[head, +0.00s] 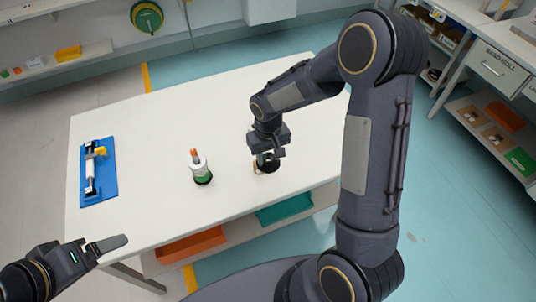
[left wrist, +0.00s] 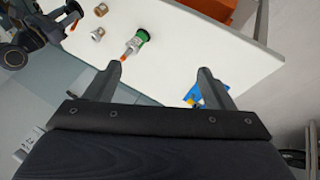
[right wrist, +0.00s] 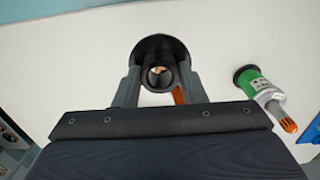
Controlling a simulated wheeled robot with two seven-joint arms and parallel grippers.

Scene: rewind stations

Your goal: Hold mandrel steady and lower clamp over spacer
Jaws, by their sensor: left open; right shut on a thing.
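A green and white upright piece with an orange tip (head: 200,167) stands on a black base on the table; it also shows in the left wrist view (left wrist: 137,42) and right wrist view (right wrist: 265,92). My right gripper (head: 268,153) is shut on a dark round piece (right wrist: 160,52) low over the table, right of the green piece. An orange part (right wrist: 178,95) shows between its fingers. I cannot tell which piece is the mandrel, clamp or spacer. My left gripper (left wrist: 160,75) is open and empty, off the table's near left corner (head: 95,246).
A blue fixture (head: 98,185) with a pale roller and yellow block lies at the table's left. Two small tan-and-silver cylinders (left wrist: 97,33) stand near the right gripper. Orange (head: 190,245) and teal (head: 284,208) bins sit below the table. Its left middle is clear.

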